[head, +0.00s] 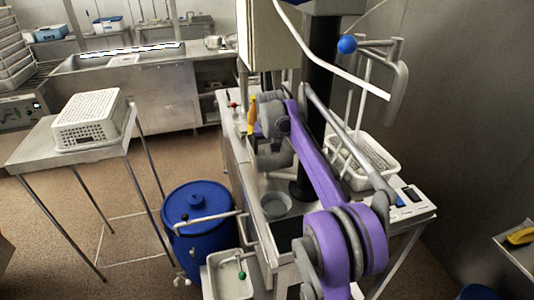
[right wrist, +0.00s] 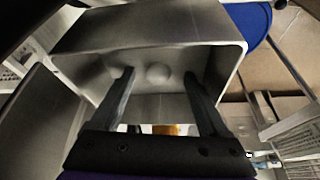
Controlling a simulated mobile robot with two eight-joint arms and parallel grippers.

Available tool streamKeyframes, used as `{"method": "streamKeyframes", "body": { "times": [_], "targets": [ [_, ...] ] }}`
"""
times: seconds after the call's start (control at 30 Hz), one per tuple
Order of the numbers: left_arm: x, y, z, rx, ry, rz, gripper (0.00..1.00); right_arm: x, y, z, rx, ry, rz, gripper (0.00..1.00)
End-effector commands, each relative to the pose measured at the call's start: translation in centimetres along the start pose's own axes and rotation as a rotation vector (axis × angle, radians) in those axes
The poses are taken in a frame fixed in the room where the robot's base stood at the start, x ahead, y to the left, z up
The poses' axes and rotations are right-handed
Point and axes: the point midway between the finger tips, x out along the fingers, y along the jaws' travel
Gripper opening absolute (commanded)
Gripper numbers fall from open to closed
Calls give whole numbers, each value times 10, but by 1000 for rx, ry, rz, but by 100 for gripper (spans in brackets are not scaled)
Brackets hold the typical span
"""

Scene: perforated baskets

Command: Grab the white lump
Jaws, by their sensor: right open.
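A pale rounded lump (right wrist: 158,72) shows in the right wrist view against the inner wall of an open grey metal box (right wrist: 150,28). It looks grey in the shade there. In the head view the box (head: 274,160) stands on the bench below my right wrist, and I cannot make out the lump. My right gripper (right wrist: 157,77) is open, its two dark fingers reaching into the mouth of the box, one on each side of the lump in the picture. I see nothing between the fingers. My left gripper is in neither view.
A yellow thing (head: 252,114) stands close beside my right wrist. A round metal bowl (head: 275,205) and a white perforated basket (head: 362,160) are on the bench. A blue barrel (head: 197,225) stands left of it. A white basket (head: 90,120) sits on the left table.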

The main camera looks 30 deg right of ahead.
Motion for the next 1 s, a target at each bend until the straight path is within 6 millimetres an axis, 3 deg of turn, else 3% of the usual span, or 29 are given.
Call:
{"method": "streamKeyframes", "body": {
  "times": [0.27, 0.7, 1.0],
  "targets": [
    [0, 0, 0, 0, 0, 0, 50, 3, 0, 0, 0, 0, 0, 76],
    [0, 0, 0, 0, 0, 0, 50, 3, 0, 0, 0, 0, 0, 0],
    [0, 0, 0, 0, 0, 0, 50, 2, 0, 0, 0, 0, 0, 0]
  ]
}}
